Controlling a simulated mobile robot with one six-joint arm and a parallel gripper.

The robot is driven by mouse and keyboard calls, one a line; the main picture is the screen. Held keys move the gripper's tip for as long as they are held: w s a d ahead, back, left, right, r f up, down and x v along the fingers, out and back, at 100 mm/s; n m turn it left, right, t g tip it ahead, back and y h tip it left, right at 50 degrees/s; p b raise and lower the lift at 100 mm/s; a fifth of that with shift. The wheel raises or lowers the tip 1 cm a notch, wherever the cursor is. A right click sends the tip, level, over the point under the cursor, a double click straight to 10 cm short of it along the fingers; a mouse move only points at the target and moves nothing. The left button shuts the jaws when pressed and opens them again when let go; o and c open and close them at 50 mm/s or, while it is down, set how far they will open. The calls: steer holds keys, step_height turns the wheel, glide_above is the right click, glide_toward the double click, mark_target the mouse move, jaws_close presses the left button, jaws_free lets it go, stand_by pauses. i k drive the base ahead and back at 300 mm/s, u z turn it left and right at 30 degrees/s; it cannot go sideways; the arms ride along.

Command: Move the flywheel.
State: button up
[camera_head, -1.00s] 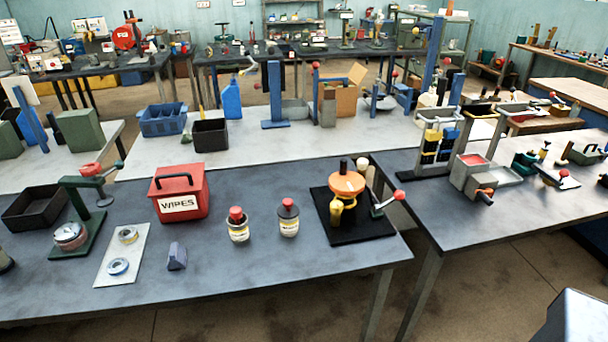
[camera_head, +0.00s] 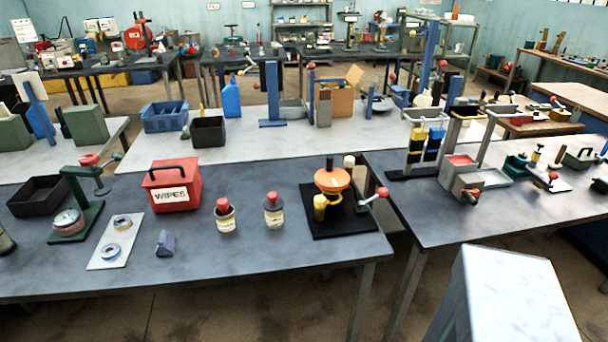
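An orange round wheel-like part (camera_head: 333,180) stands on a black square base (camera_head: 335,226) near the right end of the dark front table. I take it to be the flywheel, though the picture does not confirm this. A dark upright handle rises above it, and a yellow piece (camera_head: 320,206) is in front of it. A metal crank with a red knob (camera_head: 383,192) sticks out to its right. My gripper is not in view.
Two red-capped bottles (camera_head: 225,217) (camera_head: 273,212) and a red WIPES box (camera_head: 170,186) stand left of the base. A gap separates the front table from the right table (camera_head: 490,215). A pale block (camera_head: 507,295) fills the lower right; I cannot tell whether it is mine.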

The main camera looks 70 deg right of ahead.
mark_target(329, 177)
steer(key=u, duration=0.05)
steer(key=k, duration=0.65)
steer(key=z, duration=0.45)
steer(key=i, duration=1.7)
steer(key=u, duration=0.2)
